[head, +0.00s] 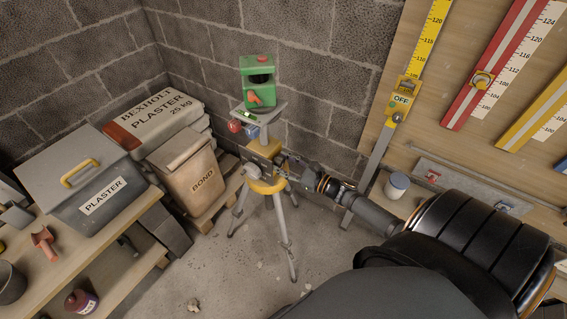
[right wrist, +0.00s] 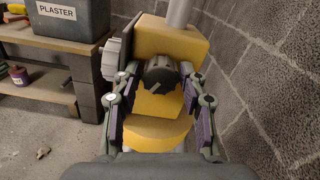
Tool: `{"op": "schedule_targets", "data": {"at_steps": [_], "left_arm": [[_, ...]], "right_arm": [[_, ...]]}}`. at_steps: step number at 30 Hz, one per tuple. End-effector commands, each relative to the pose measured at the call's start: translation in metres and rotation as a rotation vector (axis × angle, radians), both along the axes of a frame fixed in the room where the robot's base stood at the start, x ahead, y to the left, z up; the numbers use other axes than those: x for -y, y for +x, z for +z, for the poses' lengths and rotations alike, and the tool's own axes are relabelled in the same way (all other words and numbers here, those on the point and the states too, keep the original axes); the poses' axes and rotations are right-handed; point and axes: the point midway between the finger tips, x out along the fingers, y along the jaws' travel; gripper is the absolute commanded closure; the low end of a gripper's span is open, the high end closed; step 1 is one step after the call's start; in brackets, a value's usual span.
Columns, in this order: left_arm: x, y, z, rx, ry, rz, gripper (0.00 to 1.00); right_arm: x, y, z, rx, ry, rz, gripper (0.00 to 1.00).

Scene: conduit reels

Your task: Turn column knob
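A tripod (head: 287,235) with a yellow collar stands on the floor near the corner, with a green laser unit (head: 258,82) on its top plate. In the right wrist view a black ridged column knob (right wrist: 161,75) sits on the front of the yellow block (right wrist: 172,40). My right gripper (head: 287,168) reaches the block from the right. In the right wrist view its fingers (right wrist: 161,82) stand apart, one on each side of the knob; I cannot tell whether the pads touch it. The knob is not clear in the head view. My left gripper is not in view.
A grey crank (right wrist: 112,58) projects from the block's left side. A workbench (head: 105,235) with a grey plaster box (head: 88,185) stands at left. A bond bag (head: 190,172) is close to the tripod. Block walls stand behind, and a tool board (head: 465,140) is at right.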

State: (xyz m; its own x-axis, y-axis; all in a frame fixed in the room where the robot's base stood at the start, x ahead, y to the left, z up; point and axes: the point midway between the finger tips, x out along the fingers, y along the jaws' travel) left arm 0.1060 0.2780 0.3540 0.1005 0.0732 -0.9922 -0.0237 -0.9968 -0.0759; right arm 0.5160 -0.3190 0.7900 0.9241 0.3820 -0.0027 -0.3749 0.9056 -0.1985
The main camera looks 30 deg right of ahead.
Motion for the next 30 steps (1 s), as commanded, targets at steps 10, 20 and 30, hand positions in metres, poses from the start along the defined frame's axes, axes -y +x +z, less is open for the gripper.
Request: {"op": "schedule_targets", "data": {"at_steps": [10, 20, 30], "left_arm": [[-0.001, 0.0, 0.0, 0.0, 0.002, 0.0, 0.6], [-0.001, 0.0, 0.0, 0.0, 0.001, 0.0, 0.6], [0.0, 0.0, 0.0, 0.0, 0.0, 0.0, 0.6]], "right_arm": [[0.009, -0.023, -0.001, -0.005, -0.001, 0.002, 0.58], [0.038, -0.092, -0.001, -0.005, -0.002, 0.003, 0.58], [0.046, -0.111, 0.001, 0.001, 0.0, 0.0, 0.58]]}}
